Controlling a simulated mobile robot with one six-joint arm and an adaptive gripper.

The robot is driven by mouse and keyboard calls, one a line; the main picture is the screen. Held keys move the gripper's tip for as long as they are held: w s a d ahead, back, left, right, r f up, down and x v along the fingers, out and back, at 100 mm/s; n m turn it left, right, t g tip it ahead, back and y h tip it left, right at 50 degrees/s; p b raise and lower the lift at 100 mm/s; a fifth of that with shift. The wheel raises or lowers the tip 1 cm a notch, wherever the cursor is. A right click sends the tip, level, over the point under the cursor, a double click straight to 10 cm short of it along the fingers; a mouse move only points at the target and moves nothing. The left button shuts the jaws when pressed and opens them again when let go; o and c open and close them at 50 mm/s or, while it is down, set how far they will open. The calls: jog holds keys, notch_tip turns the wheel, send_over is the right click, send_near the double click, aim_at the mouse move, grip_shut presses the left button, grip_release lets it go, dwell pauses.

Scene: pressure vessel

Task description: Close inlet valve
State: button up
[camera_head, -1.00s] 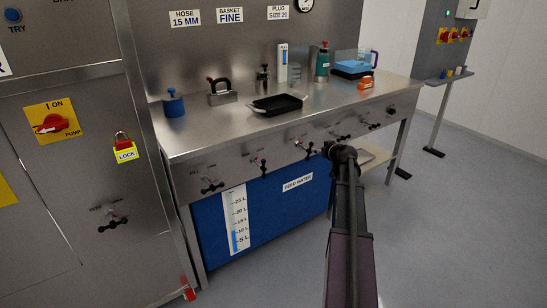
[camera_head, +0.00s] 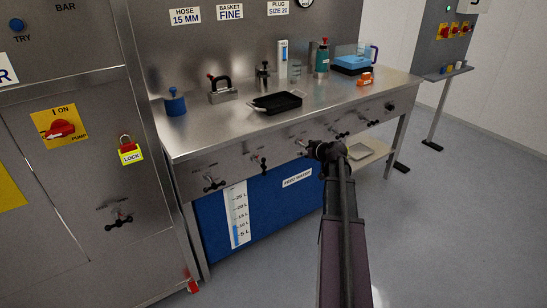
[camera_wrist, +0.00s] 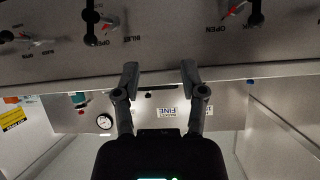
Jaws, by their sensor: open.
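Several small black valve handles with red parts line the steel bench front. They include one at the left (camera_head: 214,182), one right of it (camera_head: 259,163) and one further right (camera_head: 340,133). Another handle (camera_head: 118,216) is on the left cabinet. My gripper (camera_head: 328,152) is in front of the bench's middle, partly hidden by my arm.
A blue feed water tank (camera_head: 275,205) sits below the bench top. A black tray (camera_head: 277,103), blue weight-like pot (camera_head: 175,104) and green bottle (camera_head: 321,60) stand on the bench. A red pump switch (camera_head: 60,129) and yellow lock (camera_head: 130,153) are at left.

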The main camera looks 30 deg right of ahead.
jog(key=a+r+g+y+p, duration=0.1)
jog(key=a+p, duration=0.1)
jog(key=a, duration=0.5)
jog(key=a+r+n+g+y+p, duration=0.1)
jog(key=a+g+p, duration=0.1)
jog(key=a, duration=0.6)
jog(key=shift+s+p, duration=0.4)
jog(key=shift+p, duration=0.25)
jog(key=s+a+f+g+h, duration=0.1)
jog(key=s+a+f+g, duration=0.2)
jog(key=s+a, duration=0.6)
jog(key=s+a+f+g+h, duration=0.1)
jog(key=s+a+g, duration=0.5)
jog(key=a, duration=1.1)
jog(key=shift+s+a+f, duration=0.2)
jog(key=shift+s+f, duration=0.7)
jog(key=shift+s, duration=1.05)
jog(key=shift+s, duration=0.1)
